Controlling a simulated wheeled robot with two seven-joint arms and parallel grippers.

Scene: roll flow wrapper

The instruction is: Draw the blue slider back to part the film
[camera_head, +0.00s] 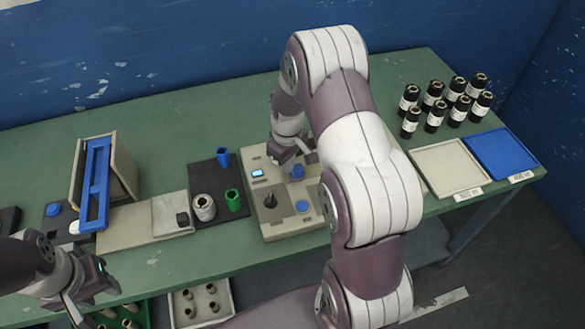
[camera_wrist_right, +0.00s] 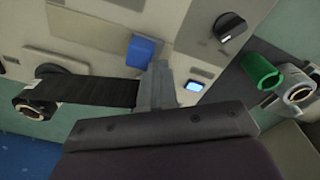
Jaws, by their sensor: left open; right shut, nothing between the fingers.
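The blue slider (camera_head: 297,171) sits on top of the beige wrapper machine (camera_head: 270,222). It also shows in the right wrist view as a blue block (camera_wrist_right: 144,52). My right gripper (camera_head: 292,152) is shut and empty at the machine. In the right wrist view its fingers (camera_wrist_right: 158,82) are right beside the slider; whether they touch it I cannot tell. The dark film (camera_wrist_right: 85,90) runs from a roll (camera_wrist_right: 35,105) toward the fingers, and its end there is hidden. My left gripper (camera_head: 95,285) is open and empty at the table's front left, away from the machine.
A blue-framed stand (camera_head: 95,180) is at left. A dark mat (camera_head: 207,175) holds blue and green cups and a pale roll. Several black rolls (camera_head: 435,120) stand at back right, behind a beige tray (camera_head: 450,168) and a blue tray (camera_head: 502,153). My right arm hides the machine's right side.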

